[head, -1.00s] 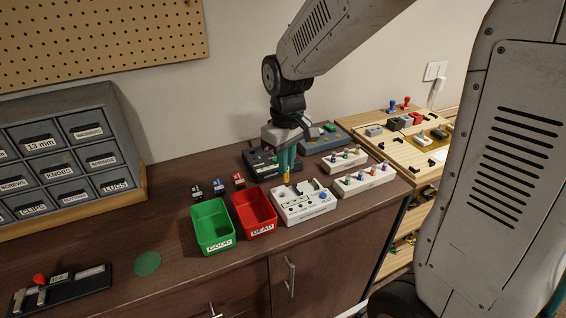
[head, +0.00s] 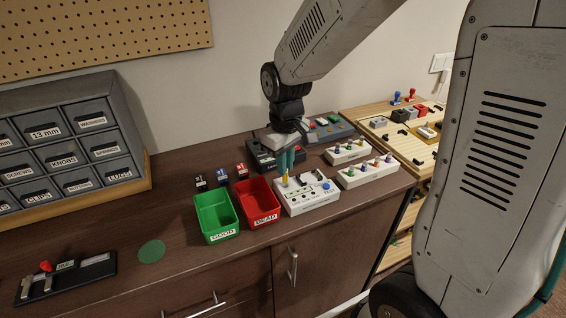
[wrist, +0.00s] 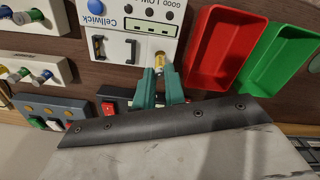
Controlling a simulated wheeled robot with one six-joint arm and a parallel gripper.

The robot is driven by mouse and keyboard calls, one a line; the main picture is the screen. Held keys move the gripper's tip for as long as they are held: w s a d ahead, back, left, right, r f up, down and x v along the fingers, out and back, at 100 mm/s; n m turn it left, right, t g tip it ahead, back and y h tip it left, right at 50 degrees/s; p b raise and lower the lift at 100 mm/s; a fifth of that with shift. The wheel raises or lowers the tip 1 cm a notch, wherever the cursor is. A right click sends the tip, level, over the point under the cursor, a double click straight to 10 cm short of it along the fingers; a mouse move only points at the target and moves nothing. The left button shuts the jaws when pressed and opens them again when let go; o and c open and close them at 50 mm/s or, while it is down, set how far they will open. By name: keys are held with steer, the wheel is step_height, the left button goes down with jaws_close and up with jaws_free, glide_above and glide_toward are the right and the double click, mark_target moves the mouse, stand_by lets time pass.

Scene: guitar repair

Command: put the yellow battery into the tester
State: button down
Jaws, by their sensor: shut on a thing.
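The tester is a white box (head: 318,205) on the brown counter, with a blue button and small lettering. In the wrist view its label face (wrist: 130,18) reads "Cellwick", with slots near its lower edge. My gripper (head: 289,163), with teal fingers, points down over the tester's back-left part. It is shut on the yellow battery (head: 285,180), which stands out below the fingertips. In the wrist view the battery (wrist: 159,61) is between the fingertips (wrist: 158,80), over the tester's edge by the slots. I cannot tell whether the battery touches the tester.
A red DEAD bin (head: 262,223) and a green GOOD bin (head: 222,239) stand left of the tester. Several small blocks (head: 221,177) stand behind them. Racks with colored pegs (head: 367,171) are to the right. A dark device (head: 262,158) is behind my gripper.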

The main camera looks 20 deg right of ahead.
steer(key=shift+f, duration=1.35)
stand_by(0.3)
steer(key=c, duration=1)
jaws_free()
steer(key=shift+r, duration=3.5)
steer(key=s+r+m, duration=0.1)
steer(key=s+r, duration=0.2)
steer(key=s, duration=0.4)
steer(key=s+d+r+m+t, duration=0.1)
steer(key=s+r+m, duration=0.1)
steer(key=s, duration=0.5)
steer(key=s+d+r+m, duration=0.1)
steer(key=s+r, duration=0.3)
steer(key=s, duration=0.4)
steer(key=shift+d, duration=0.25)
